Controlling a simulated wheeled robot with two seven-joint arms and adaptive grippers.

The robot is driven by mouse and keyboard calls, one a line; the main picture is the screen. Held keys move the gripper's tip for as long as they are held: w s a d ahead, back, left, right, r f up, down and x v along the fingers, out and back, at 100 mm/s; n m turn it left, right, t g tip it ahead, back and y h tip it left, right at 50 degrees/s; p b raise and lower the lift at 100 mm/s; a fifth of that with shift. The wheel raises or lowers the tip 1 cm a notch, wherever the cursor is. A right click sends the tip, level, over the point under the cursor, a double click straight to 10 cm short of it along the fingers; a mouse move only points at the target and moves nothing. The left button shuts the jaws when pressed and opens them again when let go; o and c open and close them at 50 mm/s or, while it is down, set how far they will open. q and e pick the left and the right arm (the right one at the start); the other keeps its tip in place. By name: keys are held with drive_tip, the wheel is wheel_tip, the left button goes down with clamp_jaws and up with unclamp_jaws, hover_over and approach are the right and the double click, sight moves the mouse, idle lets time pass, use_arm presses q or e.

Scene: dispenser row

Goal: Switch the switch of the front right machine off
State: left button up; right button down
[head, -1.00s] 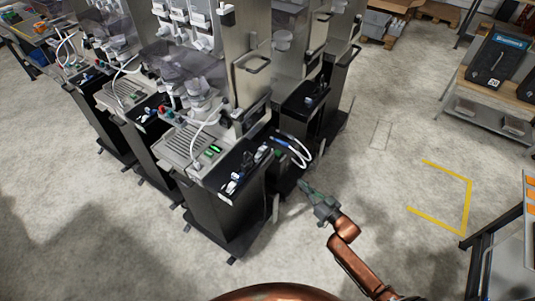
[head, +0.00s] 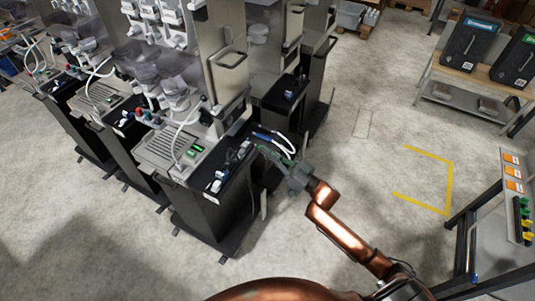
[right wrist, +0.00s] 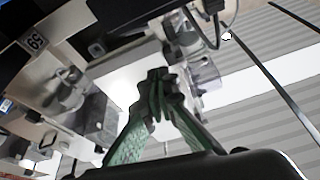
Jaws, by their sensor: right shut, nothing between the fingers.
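The front right machine (head: 205,210) is the nearest of the dispenser row, with a black base and a steel drip tray. A small green-lit part (head: 193,151) shows beside the tray; I cannot tell whether it is the switch. Small white and blue parts (head: 216,183) sit on the machine's black top. My right gripper (head: 264,152) is shut and empty, its green fingers at the right edge of that top; I cannot tell if they touch it. In the right wrist view the fingertips (right wrist: 157,77) meet, with blurred machine parts behind. My left gripper is not in view.
More dispensers (head: 100,105) stand to the left and behind. White and blue hoses (head: 275,140) lie close to my right gripper. A stand with orange and green parts (head: 515,205) is at the right edge. The floor between, with yellow marking (head: 448,185), is clear.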

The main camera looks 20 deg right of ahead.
sight(251, 155)
drive_tip(key=x, duration=0.7)
drive_tip(key=shift+w, duration=0.1)
wheel_tip(251, 155, down, 3)
drive_tip(key=shift+a+r+b, duration=0.1)
drive_tip(key=shift+a+b, duration=0.05)
drive_tip(key=shift+b, duration=0.5)
drive_tip(key=shift+s+a+f, duration=0.1)
drive_tip(key=shift+s+f, duration=0.1)
drive_tip(key=shift+f, duration=0.4)
drive_tip(key=shift+f+n+b, duration=0.35)
drive_tip(key=shift+n, duration=0.15)
drive_tip(key=shift+s+a+f+n+y, duration=0.15)
drive_tip(key=shift+n+y, duration=0.15)
drive_tip(key=shift+n, duration=0.2)
